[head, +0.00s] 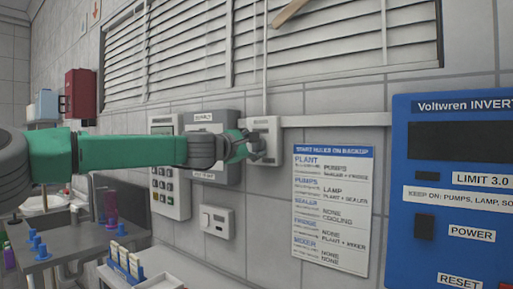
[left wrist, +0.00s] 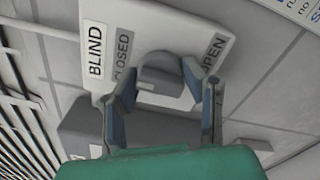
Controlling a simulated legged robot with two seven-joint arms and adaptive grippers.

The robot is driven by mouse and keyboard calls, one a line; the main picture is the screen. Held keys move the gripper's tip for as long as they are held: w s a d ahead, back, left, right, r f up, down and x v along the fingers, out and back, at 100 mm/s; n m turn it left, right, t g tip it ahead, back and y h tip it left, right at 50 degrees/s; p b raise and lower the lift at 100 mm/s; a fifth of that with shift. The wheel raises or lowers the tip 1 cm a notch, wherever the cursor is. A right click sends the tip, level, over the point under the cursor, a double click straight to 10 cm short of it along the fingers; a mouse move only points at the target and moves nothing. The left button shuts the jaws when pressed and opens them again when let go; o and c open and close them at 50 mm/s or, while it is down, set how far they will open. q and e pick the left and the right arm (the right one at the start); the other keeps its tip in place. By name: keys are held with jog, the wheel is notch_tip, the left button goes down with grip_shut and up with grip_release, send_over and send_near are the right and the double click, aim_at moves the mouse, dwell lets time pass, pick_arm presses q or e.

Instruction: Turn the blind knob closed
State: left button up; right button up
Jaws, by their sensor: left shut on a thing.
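The blind control plate (head: 263,125) is a pale box on the wall under the blind. In the left wrist view the plate (left wrist: 150,28) carries the words BLIND, CLOSED and OPEN, turned on their side. The grey blind knob (left wrist: 162,72) sits between CLOSED on the left and OPEN on the right. A small pale mark shows on it; which setting it points to I cannot tell. My left gripper (head: 250,146) reaches the plate from the left. Its fingers, also in the left wrist view (left wrist: 167,92), are shut on the knob from both sides. My right gripper is not in view.
The white slatted blind (head: 180,50) hangs above. A grey switch box (head: 212,170) and a keypad (head: 165,190) are left of the plate. A rules sign (head: 333,205) and a blue inverter (head: 455,235) are to the right. A bench (head: 165,268) stands below.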

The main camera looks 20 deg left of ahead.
pick_arm(q)
jog(key=o, duration=1.1)
jog(key=shift+d+f, duration=0.1)
jog(key=shift+f, duration=0.4)
jog(key=shift+o, duration=0.2)
jog(key=shift+r, duration=0.15)
jog(key=shift+a, duration=0.2)
jog(key=shift+r, duration=0.15)
jog(key=shift+s+a, duration=0.2)
jog(key=shift+s, duration=0.1)
jog(key=v, duration=1.1)
jog(key=shift+s, duration=0.1)
jog(key=shift+f, duration=0.2)
